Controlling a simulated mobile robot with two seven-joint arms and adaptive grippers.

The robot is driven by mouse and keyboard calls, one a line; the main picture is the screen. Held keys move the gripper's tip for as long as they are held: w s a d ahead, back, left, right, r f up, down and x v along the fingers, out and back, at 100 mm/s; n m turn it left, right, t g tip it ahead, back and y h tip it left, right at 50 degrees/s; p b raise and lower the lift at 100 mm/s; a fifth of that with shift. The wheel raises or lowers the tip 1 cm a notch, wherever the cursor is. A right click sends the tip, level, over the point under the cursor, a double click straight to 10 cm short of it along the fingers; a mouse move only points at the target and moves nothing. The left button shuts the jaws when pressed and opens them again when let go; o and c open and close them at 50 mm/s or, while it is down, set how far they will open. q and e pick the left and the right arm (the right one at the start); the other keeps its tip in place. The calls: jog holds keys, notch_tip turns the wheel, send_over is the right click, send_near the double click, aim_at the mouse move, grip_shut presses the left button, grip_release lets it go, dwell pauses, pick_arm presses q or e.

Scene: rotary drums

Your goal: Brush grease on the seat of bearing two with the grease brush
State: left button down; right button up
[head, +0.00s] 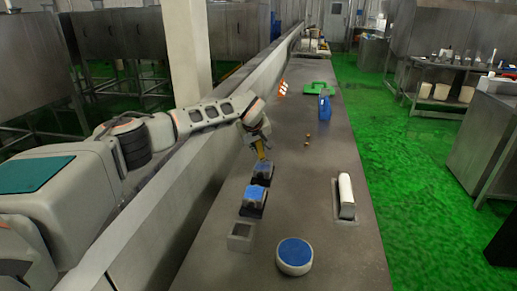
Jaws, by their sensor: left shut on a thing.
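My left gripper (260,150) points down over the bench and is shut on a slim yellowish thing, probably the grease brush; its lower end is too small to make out. Just below it is a dark block with a blue top (263,169), likely a bearing seat. A second such block (254,196) stands nearer. Nearer still is a grey square piece with a dark opening (241,235). I cannot tell which one is bearing two, or whether the held thing touches the far block. A round white tub with a blue top (294,253) sits at the front. My right gripper is not in view.
The long grey bench (330,240) has a white roll-like piece (346,192) at the right edge. Two small brass-coloured pieces (307,141), a blue container (324,107), a green piece (316,88) and an orange-white object (282,88) lie farther back. A raised ledge runs along the left.

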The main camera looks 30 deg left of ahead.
aim_at(258, 143)
pick_arm(q)
jog(key=s, duration=0.2)
jog(key=s+d, duration=0.1)
jog(key=s, duration=0.2)
jog(key=shift+d+f, duration=0.15)
jog(key=shift+f, duration=0.05)
jog(key=shift+w+r, duration=0.1)
jog(key=shift+r, duration=3)
jog(key=shift+r, duration=0.1)
